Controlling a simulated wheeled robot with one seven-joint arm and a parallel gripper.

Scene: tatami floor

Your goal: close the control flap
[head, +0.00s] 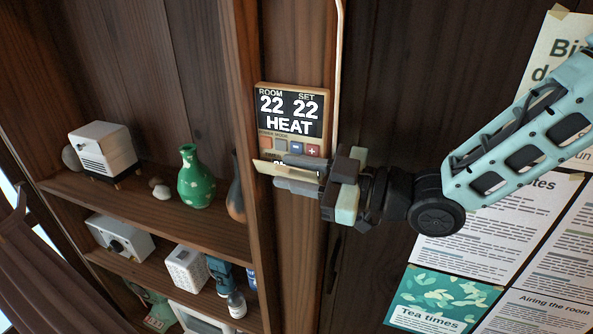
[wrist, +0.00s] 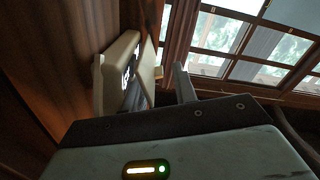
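The wall control unit (head: 291,112) has a tan frame and a dark screen reading ROOM 22, SET 22, HEAT, with a row of small buttons below. Its cream control flap (head: 272,168) hangs open at the lower edge, sticking out from the unit. In the wrist view the unit (wrist: 115,75) is seen from its side, with the flap (wrist: 147,68) standing off its face. My gripper (head: 292,187) reaches in from the right, fingers together, just below the flap's outer side. In the wrist view the fingers (wrist: 183,82) are right of the flap; contact cannot be told.
Wooden shelves at left hold a green vase (head: 196,178), a white box-shaped device (head: 103,148) and other small items. A pale cable (head: 339,70) runs down beside the unit. Posters (head: 447,300) cover the dark wall at right. Windows (wrist: 245,45) show in the wrist view.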

